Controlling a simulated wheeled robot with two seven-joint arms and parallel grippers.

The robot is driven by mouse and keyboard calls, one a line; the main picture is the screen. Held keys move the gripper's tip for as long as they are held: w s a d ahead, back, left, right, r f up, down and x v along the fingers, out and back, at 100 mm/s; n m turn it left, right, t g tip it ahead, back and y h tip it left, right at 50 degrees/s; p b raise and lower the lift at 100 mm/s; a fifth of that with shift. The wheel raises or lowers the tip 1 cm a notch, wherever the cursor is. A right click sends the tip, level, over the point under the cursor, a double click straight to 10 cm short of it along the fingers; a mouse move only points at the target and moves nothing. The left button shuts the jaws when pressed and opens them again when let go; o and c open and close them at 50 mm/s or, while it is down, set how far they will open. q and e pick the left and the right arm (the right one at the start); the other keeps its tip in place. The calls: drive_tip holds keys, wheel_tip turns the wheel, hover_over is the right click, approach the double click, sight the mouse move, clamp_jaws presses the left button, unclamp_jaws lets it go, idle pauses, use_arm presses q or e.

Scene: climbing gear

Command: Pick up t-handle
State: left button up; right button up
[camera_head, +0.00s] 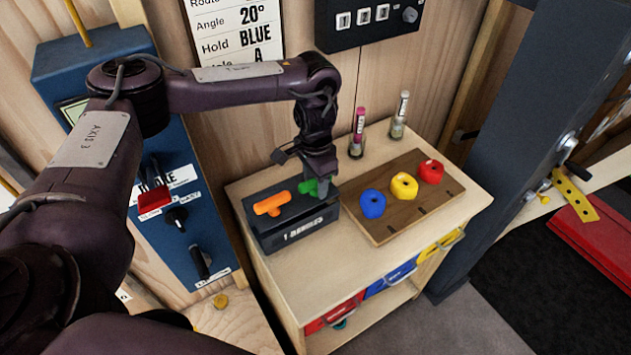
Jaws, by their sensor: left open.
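An orange t-handle (272,204) and a green t-handle (313,187) sit in a black holder box (300,237) labelled for t-handles, on the wooden cabinet top. My left gripper (305,182) is above the box, pointing down, with its open jaws close to the green t-handle. One finger shows to the left, spread out. The gripper body partly hides the green handle, and I cannot tell whether it touches. The right gripper is not in view.
A wooden board (392,218) holds blue, yellow and red holds to the right. A blue control cabinet (190,240) stands at left, and a dark post (510,130) at right.

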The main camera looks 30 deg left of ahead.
use_arm(q)
drive_tip(key=shift+f, duration=0.2)
drive_tip(key=c, duration=0.7)
clamp_jaws()
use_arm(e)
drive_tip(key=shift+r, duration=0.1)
use_arm(q)
drive_tip(key=shift+r, duration=0.15)
